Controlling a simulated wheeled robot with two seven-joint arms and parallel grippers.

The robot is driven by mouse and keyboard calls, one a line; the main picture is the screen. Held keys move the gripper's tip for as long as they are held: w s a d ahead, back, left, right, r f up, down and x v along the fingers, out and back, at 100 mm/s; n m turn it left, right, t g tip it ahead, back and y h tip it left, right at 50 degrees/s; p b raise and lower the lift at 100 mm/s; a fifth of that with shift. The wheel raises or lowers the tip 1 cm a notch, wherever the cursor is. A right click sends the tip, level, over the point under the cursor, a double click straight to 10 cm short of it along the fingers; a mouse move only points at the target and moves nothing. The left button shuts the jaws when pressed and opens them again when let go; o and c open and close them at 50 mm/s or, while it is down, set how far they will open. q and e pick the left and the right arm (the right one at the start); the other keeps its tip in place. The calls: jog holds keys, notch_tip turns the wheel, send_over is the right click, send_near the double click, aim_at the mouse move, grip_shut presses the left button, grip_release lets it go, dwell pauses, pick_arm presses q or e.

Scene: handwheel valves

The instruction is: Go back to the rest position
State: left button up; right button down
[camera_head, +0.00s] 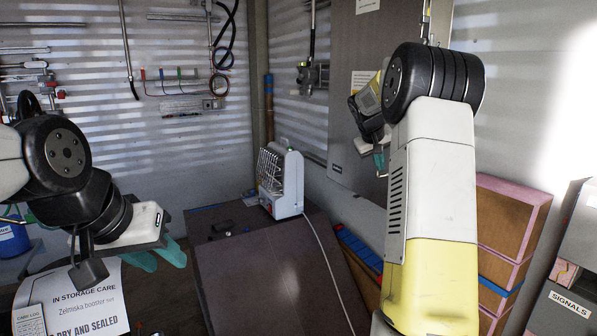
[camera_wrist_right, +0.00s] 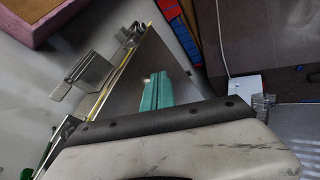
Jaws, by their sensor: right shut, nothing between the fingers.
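My left gripper (camera_head: 165,258) hangs low at the left in the head view, below its white wrist housing. Its two teal fingers look spread apart, with nothing between them. My right gripper (camera_head: 379,162) is raised in front of the tall grey cabinet, partly hidden by its own forearm. In the right wrist view its teal fingers (camera_wrist_right: 157,92) lie together, shut and empty. I cannot tell from these views whether the fingers touch the cabinet; no object is in them. No handwheel shows clearly in either view.
The grey cabinet (camera_head: 345,95) stands behind my right arm. A white heater-like device (camera_head: 282,182) with a cord sits on a dark brown box (camera_head: 265,275). Pink-edged boxes (camera_head: 507,215) stand at right. A paper sign (camera_head: 85,300) lies below my left arm. Tools hang on the back wall.

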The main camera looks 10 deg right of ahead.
jog(key=s+a+r+t+y, duration=0.1)
jog(key=s+a+r+y, duration=0.15)
jog(key=s+a, duration=0.95)
jog(key=s+a+r+y, duration=0.25)
jog(key=s+a, duration=0.55)
jog(key=s, duration=0.8)
jog(key=s+a+f+y, duration=0.2)
jog(key=s+a+f, duration=0.3)
jog(key=s, duration=0.5)
jog(key=shift+s+a+f+n, duration=0.15)
jog(key=shift+s+a+n, duration=0.25)
jog(key=shift+a, duration=0.2)
